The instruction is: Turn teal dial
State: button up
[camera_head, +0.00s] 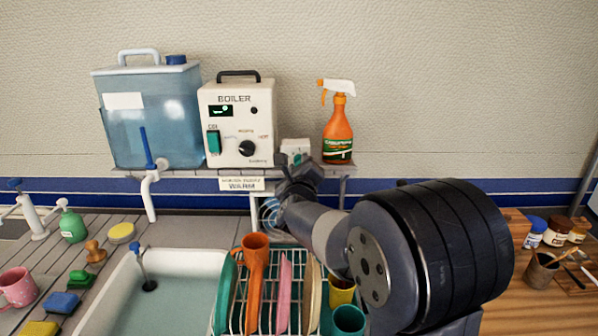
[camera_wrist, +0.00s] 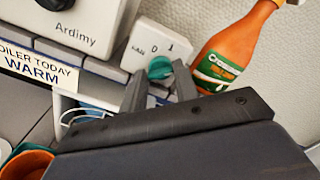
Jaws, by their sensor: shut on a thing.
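The teal dial (camera_wrist: 160,67) sits on a small white box (camera_wrist: 152,42) marked "0" and "1", seen in the wrist view. My gripper (camera_wrist: 159,70) has one finger on each side of the dial and is shut on it. In the head view the white box (camera_head: 295,146) stands on the shelf between the boiler and the spray bottle. My gripper (camera_head: 299,172) is in front of it there and hides the dial.
The orange spray bottle (camera_head: 339,130) stands close to the right of the box. The white boiler (camera_head: 237,125) and a blue water tank (camera_head: 150,115) stand to the left on the shelf (camera_head: 195,172). A dish rack (camera_head: 238,318) with an orange ladle and plates is below.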

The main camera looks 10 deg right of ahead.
jog(key=n+b, duration=0.1)
jog(key=n, duration=0.4)
jog(key=shift+f+n, duration=0.1)
jog(key=shift+n, duration=0.2)
jog(key=n, duration=0.5)
jog(key=n+p, duration=0.2)
jog(key=n, duration=0.8)
jog(key=shift+f+n, duration=0.15)
jog(key=shift+n, duration=0.15)
jog(key=shift+p, duration=0.3)
jog(key=o, duration=1)
jog(key=shift+s, duration=0.1)
jog(key=s, duration=0.3)
jog(key=s+a, duration=0.1)
jog(key=s, duration=0.3)
jog(key=s+a+b, duration=0.1)
jog(key=s, duration=0.2)
jog(key=shift+s, duration=0.25)
